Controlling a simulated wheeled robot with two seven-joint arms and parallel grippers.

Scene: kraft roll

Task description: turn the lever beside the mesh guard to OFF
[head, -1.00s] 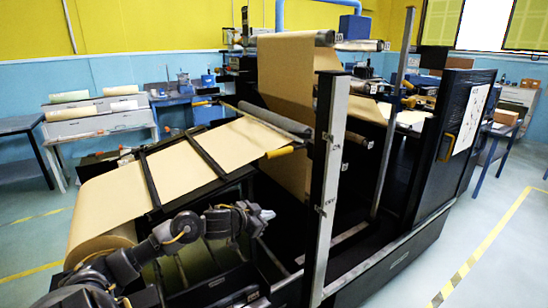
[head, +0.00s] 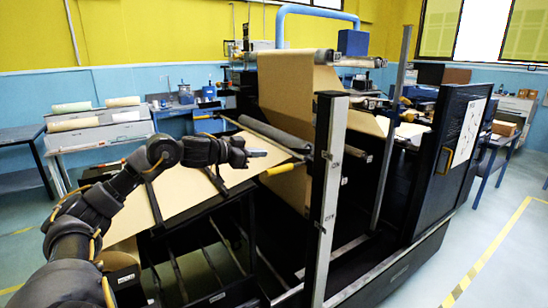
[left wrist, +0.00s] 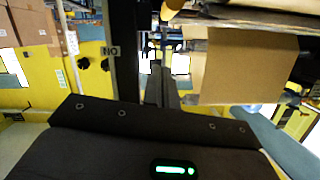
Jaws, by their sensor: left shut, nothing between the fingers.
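A yellow-handled bar (head: 280,170) juts out by the paper web, left of a grey upright post (head: 328,200). It looks like the lever, but I cannot be sure. In the left wrist view, an upside-down label (left wrist: 110,50) reads ON, and a yellow end (left wrist: 172,8) shows at the top. I cannot make out a mesh guard. My left gripper (head: 257,153) is shut and empty, up and left of the yellow handle, apart from it in the picture. Its fingers show in the wrist view (left wrist: 157,85).
The kraft paper web (head: 200,185) slopes down left under my left arm. A dark roller (head: 275,138) lies behind the gripper. The black cabinet (head: 455,150) stands at the right. Open floor (head: 500,230) lies further right.

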